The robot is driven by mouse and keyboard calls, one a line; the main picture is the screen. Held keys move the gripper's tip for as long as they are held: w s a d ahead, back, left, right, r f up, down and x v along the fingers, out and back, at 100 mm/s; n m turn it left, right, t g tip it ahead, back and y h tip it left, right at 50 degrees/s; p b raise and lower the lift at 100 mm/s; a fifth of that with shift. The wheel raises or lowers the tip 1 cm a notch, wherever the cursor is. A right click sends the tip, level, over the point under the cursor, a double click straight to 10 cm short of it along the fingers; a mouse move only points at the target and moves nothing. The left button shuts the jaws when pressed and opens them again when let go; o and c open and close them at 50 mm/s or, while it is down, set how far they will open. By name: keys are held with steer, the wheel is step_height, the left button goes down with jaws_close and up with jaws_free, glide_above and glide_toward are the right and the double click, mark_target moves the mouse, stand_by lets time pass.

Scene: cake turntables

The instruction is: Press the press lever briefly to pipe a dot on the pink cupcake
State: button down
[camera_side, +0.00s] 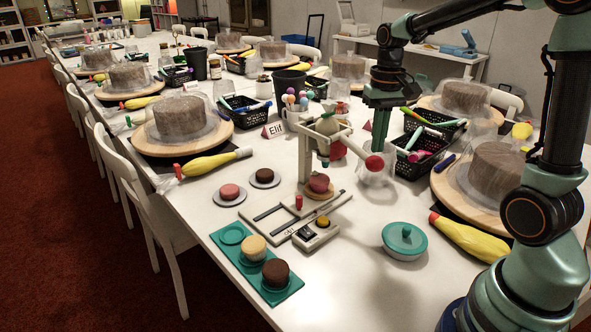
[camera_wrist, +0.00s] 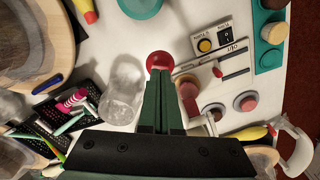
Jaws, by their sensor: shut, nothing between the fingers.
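The press (camera_side: 345,128) is a pale frame standing mid-table with a piping bag in it. Its press lever ends in a red ball (camera_side: 375,163), also seen in the wrist view (camera_wrist: 160,61). A pink cupcake (camera_side: 319,182) with a tan base sits under the nozzle; part of it shows beside my fingers in the wrist view (camera_wrist: 188,89). My gripper (camera_side: 377,145) is shut and empty, pointing down just above the red ball. Its fingertips overlap the ball's edge in the wrist view (camera_wrist: 160,76); I cannot tell whether they touch.
A pink-topped item (camera_side: 230,191) and a dark one (camera_side: 264,175) sit on small plates left of the press. A teal tray (camera_side: 231,235), a switch box (camera_side: 315,236) and a teal lidded bowl (camera_side: 404,242) stand in front. A clear jar (camera_wrist: 121,95) is close beside my fingers.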

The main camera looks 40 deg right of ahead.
mark_target(376, 158)
steer(key=shift+f, duration=0.1)
steer(key=shift+f, duration=2.25)
steer(key=shift+s+f, duration=0.1)
steer(key=shift+f, duration=0.2)
step_height(376, 158, up, 9)
steer(key=shift+r, duration=0.1)
stand_by(0.7)
